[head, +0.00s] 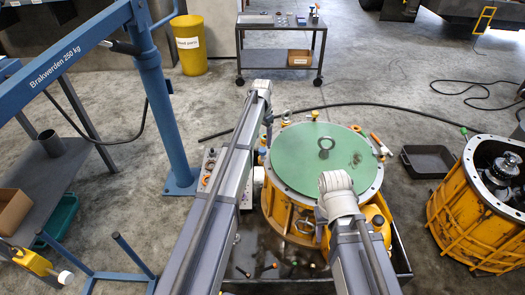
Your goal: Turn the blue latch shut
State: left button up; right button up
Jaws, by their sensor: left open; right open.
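I cannot clearly make out a blue latch in the head view. A round yellow housing (286,207) stands in the middle, with a green disc (305,172) on top. My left arm reaches up along the housing's left side and hides part of that side. My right arm reaches up in front of the housing and covers its front right part. Neither gripper's fingers can be seen; they are out of sight behind or below the arm links.
A second yellow housing (461,222) with exposed gears stands at the right. A black tray (428,161) lies between the housings. A blue crane post (166,110), a wheeled cart (281,54) and a yellow bin (189,46) stand behind. A dark hose (372,104) crosses the floor.

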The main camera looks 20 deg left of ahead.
aim_at(263, 150)
pick_arm(q)
notch_tip(263, 150, down, 6)
jog(key=b, duration=0.5)
jog(key=shift+f, duration=0.1)
jog(key=shift+c, duration=0.2)
grip_shut()
